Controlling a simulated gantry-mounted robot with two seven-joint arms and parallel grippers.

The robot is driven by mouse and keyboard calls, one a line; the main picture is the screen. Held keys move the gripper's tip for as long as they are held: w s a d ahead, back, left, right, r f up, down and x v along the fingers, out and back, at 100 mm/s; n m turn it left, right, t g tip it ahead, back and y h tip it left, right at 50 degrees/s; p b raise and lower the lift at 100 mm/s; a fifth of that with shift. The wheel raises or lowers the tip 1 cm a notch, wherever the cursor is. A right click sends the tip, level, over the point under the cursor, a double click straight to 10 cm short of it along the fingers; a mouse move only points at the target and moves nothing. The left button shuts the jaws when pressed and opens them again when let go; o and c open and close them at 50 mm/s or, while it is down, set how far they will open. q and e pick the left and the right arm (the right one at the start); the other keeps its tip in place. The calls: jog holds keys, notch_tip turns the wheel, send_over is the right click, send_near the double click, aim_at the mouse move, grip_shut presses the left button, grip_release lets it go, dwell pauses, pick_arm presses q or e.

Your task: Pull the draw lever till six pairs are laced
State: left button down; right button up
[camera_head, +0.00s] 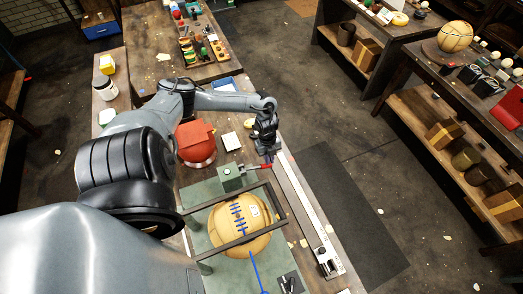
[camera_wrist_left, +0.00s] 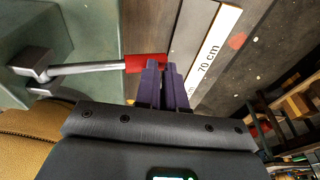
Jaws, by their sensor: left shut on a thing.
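A tan leather ball (camera_head: 262,240) sits in a dark frame on a green base (camera_head: 205,193), with blue lacing across its top and a blue lace (camera_head: 257,272) trailing toward the front. The draw lever (camera_head: 251,168) is a grey rod with a red grip, reaching right from a green block (camera_head: 229,178). My left gripper (camera_head: 268,156) is at the red end. In the left wrist view its dark purple fingers (camera_wrist_left: 163,68) are shut on the red grip (camera_wrist_left: 137,63), and the rod (camera_wrist_left: 90,68) runs left. The ball's tan edge (camera_wrist_left: 25,122) shows at lower left. My right gripper is not in view.
A long ruler (camera_head: 305,212) lies along the bench's right edge. An orange-red rounded object (camera_head: 195,142) and a white card (camera_head: 231,141) lie behind the lever. Small dark tools (camera_head: 290,283) are at the front. Dark floor lies right of the bench, with side benches (camera_head: 405,95) beyond.

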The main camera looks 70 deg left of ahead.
pick_arm(q)
jog(key=shift+s+a+f, duration=0.15)
jog(key=shift+s+f, duration=0.15)
jog(key=shift+f, duration=0.25)
jog(key=shift+r, duration=0.1)
jog(key=w+a+r, duration=0.1)
jog(key=w+r, duration=0.1)
jog(key=r, duration=0.5)
jog(key=w+a+r, duration=0.2)
jog(key=w+r, duration=0.1)
jog(key=r, duration=0.3)
jog(key=shift+r+p, duration=0.4)
